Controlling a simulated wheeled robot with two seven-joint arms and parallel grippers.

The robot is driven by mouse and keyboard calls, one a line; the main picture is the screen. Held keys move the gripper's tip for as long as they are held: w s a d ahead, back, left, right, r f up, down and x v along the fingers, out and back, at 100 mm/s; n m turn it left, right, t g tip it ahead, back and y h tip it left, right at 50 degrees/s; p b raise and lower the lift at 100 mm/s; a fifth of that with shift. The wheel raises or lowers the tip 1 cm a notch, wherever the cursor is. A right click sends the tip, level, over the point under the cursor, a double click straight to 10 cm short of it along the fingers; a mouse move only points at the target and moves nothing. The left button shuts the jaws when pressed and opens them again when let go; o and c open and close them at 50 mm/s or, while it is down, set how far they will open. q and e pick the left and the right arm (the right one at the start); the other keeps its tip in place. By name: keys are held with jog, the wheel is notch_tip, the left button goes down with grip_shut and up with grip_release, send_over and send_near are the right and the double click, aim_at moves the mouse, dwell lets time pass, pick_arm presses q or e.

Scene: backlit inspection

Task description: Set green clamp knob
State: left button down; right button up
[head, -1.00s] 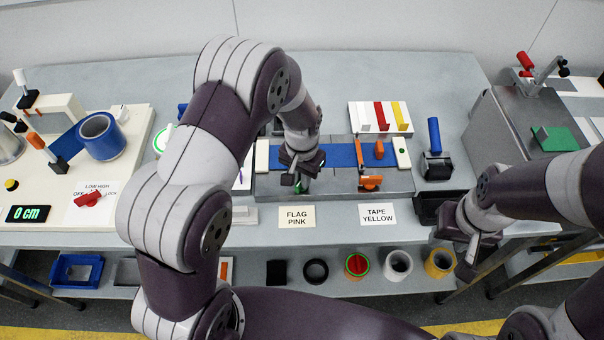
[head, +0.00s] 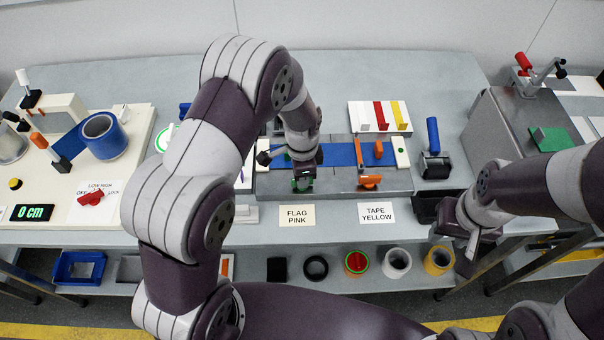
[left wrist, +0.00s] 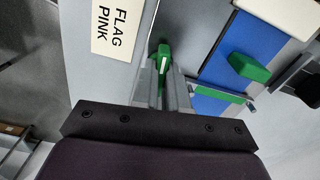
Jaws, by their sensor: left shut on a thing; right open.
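The green clamp knob (left wrist: 164,56) shows in the left wrist view between the fingertips of my left gripper (left wrist: 163,88), which is shut on it. In the head view my left gripper (head: 303,184) is at the front edge of the grey fixture (head: 340,182), left of centre, and mostly hides the knob. A green bar (left wrist: 222,94) and a green block (left wrist: 249,68) lie over the blue strip (left wrist: 220,72) beside the knob. My right gripper (head: 462,252) is open and empty in front of the bench, at the right.
An orange clamp knob (head: 370,181) sits on the same fixture to the right. Labels FLAG PINK (head: 297,217) and TAPE YELLOW (head: 377,214) lie in front. A roller with a blue handle (head: 434,150) stands right of the fixture. A flag tray (head: 380,118) is behind it.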

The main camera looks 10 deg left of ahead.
pick_arm(q)
jog(key=shift+w+m, duration=0.1)
jog(key=shift+m, duration=0.8)
jog(key=c, duration=1.2)
grip_release()
jog(key=shift+o, duration=0.2)
notch_tip(320, 180, up, 13)
jog(key=b, duration=0.1)
jog(key=shift+b, duration=0.3)
jog(key=shift+f, duration=0.15)
